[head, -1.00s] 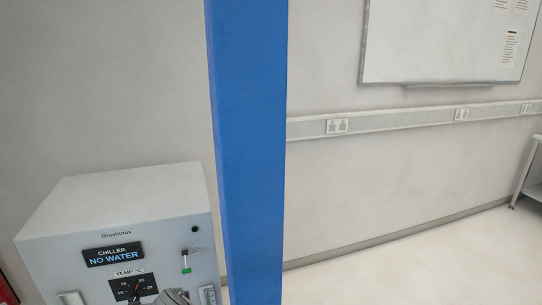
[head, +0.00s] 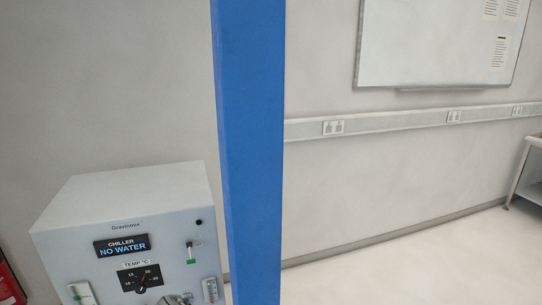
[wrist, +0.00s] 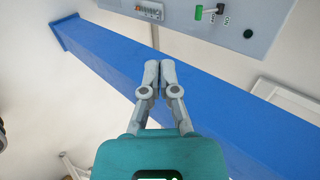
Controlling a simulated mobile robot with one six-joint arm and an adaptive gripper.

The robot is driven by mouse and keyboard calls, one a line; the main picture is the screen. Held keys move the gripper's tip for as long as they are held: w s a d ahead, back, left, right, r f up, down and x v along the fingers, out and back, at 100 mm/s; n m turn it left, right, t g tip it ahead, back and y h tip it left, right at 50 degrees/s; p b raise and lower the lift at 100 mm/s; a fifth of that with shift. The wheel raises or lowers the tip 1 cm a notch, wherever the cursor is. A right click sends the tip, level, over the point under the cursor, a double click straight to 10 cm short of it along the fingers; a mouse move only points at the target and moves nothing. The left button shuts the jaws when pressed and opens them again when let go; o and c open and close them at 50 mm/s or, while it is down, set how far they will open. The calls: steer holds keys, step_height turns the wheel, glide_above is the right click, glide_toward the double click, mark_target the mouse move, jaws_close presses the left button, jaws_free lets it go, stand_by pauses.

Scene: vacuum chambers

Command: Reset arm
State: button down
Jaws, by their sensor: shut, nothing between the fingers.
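My gripper (wrist: 160,72) shows in the wrist view with its two grey fingers shut together and nothing between them. It appears in front of the blue post (wrist: 190,95), pointing toward the chiller (wrist: 230,30) at the top of that view. I cannot tell how far apart they are. In the head view only a small grey piece at the bottom edge, likely my gripper (head: 180,299), shows beside the chiller's temperature dial. The chiller (head: 120,205) is a pale box at lower left, its display (head: 122,246) reading "NO WATER".
The blue post (head: 249,150) stands upright right of the chiller. Behind are a pale wall with a socket rail (head: 400,121) and a whiteboard (head: 430,45). Clear floor (head: 430,255) lies to the right. A pale table (head: 527,175) is at the right edge, something red (head: 9,285) at lower left.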

steer(key=w+d+f+n+g+h+p, duration=0.1)
steer(key=w+d+f+n+g+h, duration=0.15)
steer(key=d, duration=0.95)
steer(key=w+d+f+n+g+h, duration=0.1)
steer(key=w+d+n+g+h, duration=0.2)
steer(key=d, duration=0.9)
steer(key=s+d+n+g+y, duration=0.1)
steer(key=s+d+n+g, duration=0.1)
steer(key=d, duration=0.7)
steer(key=s+d+n+g+y+p, duration=0.1)
steer(key=s+d+n, duration=0.3)
steer(key=d+n, duration=0.3)
steer(key=d, duration=0.3)
steer(key=shift+d+f+g, duration=0.15)
steer(key=shift+d+g, duration=0.15)
steer(key=shift+g, duration=0.05)
steer(key=shift+a+y, duration=0.15)
steer(key=shift+y, duration=0.1)
